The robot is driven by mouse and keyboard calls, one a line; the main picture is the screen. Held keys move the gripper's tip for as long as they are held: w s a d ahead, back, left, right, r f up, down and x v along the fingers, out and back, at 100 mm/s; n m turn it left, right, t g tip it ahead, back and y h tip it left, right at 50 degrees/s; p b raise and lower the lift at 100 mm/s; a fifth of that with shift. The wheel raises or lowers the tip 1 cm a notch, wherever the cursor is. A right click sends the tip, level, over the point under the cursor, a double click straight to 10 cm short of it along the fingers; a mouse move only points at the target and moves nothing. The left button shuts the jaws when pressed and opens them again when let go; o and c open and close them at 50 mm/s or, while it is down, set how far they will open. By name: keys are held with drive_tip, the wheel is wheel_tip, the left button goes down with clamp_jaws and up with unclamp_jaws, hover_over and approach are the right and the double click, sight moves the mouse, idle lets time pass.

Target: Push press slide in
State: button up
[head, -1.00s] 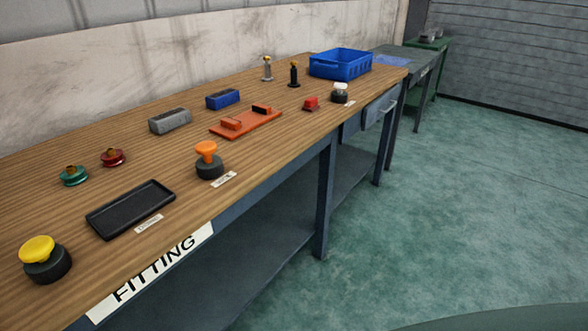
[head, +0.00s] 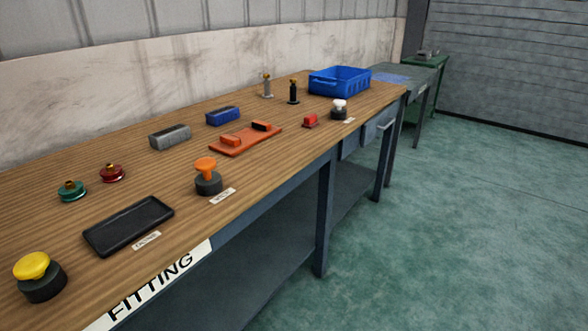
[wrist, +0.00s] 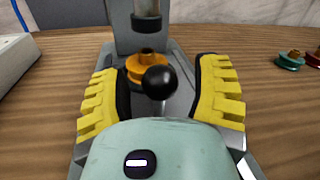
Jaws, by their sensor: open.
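In the wrist view, my gripper (wrist: 161,100) is open, its two yellow ridged fingers apart on either side of a black ball knob (wrist: 159,82). I cannot tell whether either finger touches the knob. Behind the knob, an orange wheel (wrist: 148,66) with a brass-coloured centre sits in the grey press (wrist: 126,35). The press ram (wrist: 146,18) is above the wheel, with a small gap visible. The slide itself is mostly hidden by the knob and my gripper. Neither the press nor my gripper shows in the head view.
The wooden bench (head: 70,218) holds green (head: 71,191) and red (head: 112,173) wheels, a black tray (head: 129,226), yellow (head: 32,265) and orange (head: 206,169) knobs, an orange fixture (head: 245,140) and a blue bin (head: 340,81). A pale box (wrist: 15,48) stands left of the press.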

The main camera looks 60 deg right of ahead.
drive_tip(key=shift+s+a+r+p, duration=0.15)
drive_tip(key=shift+s+r+p, duration=0.2)
drive_tip(key=shift+s+p, duration=0.6)
drive_tip(key=d+p+v, duration=0.1)
drive_tip(key=p+v, duration=0.4)
drive_tip(key=d+p+v, duration=0.1)
drive_tip(key=p+v, duration=0.4)
drive_tip(key=v, duration=0.1)
drive_tip(key=d+p+v, duration=0.1)
drive_tip(key=p+v, duration=0.3)
drive_tip(key=v, duration=0.1)
drive_tip(key=shift+s+p, duration=0.4)
drive_tip(key=shift+s, duration=0.3)
drive_tip(key=v, duration=1.3)
drive_tip(key=shift+f+b, duration=0.25)
drive_tip(key=shift+b, duration=0.05)
drive_tip(key=shift+w, duration=0.1)
